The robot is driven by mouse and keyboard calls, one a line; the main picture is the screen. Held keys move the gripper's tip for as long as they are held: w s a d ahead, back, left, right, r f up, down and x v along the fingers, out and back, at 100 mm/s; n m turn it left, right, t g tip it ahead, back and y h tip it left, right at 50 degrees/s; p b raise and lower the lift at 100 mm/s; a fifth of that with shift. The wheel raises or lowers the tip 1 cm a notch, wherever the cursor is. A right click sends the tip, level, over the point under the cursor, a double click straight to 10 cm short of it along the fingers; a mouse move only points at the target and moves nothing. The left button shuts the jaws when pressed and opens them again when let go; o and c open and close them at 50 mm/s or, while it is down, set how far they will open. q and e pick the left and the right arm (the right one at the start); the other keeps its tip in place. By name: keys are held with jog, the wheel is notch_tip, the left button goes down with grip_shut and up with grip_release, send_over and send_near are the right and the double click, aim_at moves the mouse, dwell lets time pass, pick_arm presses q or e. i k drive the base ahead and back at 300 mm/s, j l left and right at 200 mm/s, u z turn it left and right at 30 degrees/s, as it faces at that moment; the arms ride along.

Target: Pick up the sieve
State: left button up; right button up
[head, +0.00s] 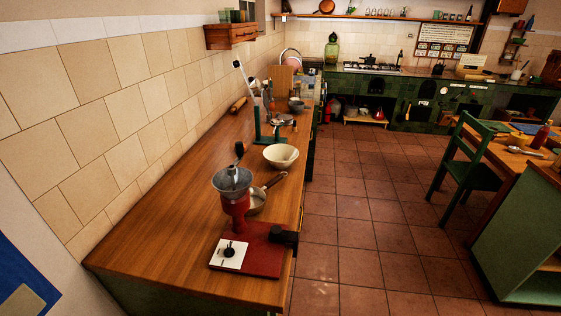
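No gripper of mine shows in the head view. A round, shallow metal vessel with a brown handle (258,200) lies on the wooden counter (160,245). It sits partly behind a red grinder-like device (236,206) with a metal bowl on top. Its handle points to the back right, near the counter's right edge. It may be the sieve or a small pan; I cannot tell whether its bottom is mesh. No other thing is clearly a sieve.
A cream bowl (281,157) stands behind the handled vessel. Several utensils crowd the counter's far end. Tiled floor (350,215) is open right of the counter, up to a green chair (470,172).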

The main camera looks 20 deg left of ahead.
aim_at(258, 195)
jog(key=u, duration=0.7)
jog(key=i+l+u, duration=0.2)
jog(key=l+u, duration=0.2)
jog(key=i+l+u, duration=0.1)
jog(key=l+u, duration=0.75)
jog(key=l, duration=0.15)
jog(key=i, duration=0.05)
